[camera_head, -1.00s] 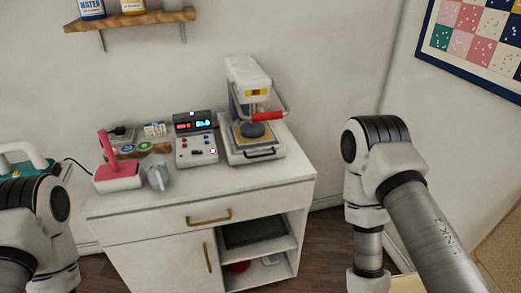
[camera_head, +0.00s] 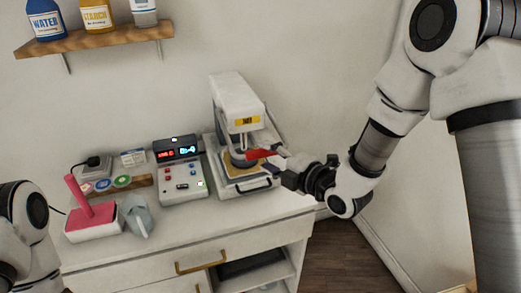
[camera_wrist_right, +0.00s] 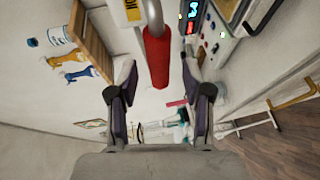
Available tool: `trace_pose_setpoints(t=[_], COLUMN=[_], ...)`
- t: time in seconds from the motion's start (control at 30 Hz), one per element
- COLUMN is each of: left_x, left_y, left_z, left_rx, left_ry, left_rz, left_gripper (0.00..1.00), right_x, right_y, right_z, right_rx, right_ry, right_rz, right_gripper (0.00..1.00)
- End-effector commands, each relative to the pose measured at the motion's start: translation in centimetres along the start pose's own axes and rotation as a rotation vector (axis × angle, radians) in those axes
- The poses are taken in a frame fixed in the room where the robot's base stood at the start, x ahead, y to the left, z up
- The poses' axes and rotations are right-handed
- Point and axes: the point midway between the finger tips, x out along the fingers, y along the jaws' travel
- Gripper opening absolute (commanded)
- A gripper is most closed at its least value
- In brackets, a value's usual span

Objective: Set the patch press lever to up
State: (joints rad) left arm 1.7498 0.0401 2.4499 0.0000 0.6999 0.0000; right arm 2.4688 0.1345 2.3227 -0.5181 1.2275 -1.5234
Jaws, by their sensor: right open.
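The patch press (camera_head: 234,98) is a white machine at the back right of the cabinet top. Its lever has a red grip (camera_head: 260,153) across the front, below the yellow label and close to the round dark pad. My right gripper (camera_head: 283,168) is just right of the red grip. In the right wrist view, the open fingers (camera_wrist_right: 158,70) stand on either side of the red grip (camera_wrist_right: 157,58), which lies ahead of and between them; I cannot tell whether they touch it. My left arm shows at the left edge; its gripper is out of view.
A control box (camera_head: 181,172) with lit displays stands left of the press. A pink-handled tool on a white base (camera_head: 93,222) and a grey iron-like object (camera_head: 137,216) are further left. A wooden shelf (camera_head: 100,41) with bottles hangs above. The cabinet's front top is clear.

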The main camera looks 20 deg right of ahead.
Motion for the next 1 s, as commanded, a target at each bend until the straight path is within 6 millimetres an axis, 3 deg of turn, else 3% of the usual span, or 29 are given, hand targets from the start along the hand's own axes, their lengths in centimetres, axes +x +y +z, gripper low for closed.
trace_pose_setpoints(t=[0.2, 0.43, 0.47, 0.6, 1.0], left_x=[-0.8, -0.8, -0.8, -0.8, -2.0], left_y=[0.0, 0.0, 0.0, 0.0, 0.0], left_z=[0.0, 0.0, 0.0, 0.0, 0.0], left_rx=[0.000, 0.000, 0.000, 0.000, 0.000], left_ry=[0.000, 0.000, 0.000, 0.000, 0.000], left_rz=[0.000, 0.000, 0.000, 0.000, 0.000], left_gripper=[0.31, 0.31, 0.31, 0.31, 0.31], right_x=[3.0, 3.2, 3.2, 3.2, 3.0], right_y=[0.1, -0.1, -0.1, -0.1, 0.8], right_z=[-0.1, -0.1, 0.0, 0.0, -0.1], right_rx=[-0.001, 0.002, 0.001, 0.001, 0.011], right_ry=[0.001, 0.000, 0.000, 0.000, 0.001], right_rz=[-0.001, -0.001, -0.001, -0.001, -0.024], right_gripper=[0.49, 0.49, 0.46, 0.00, 0.00])
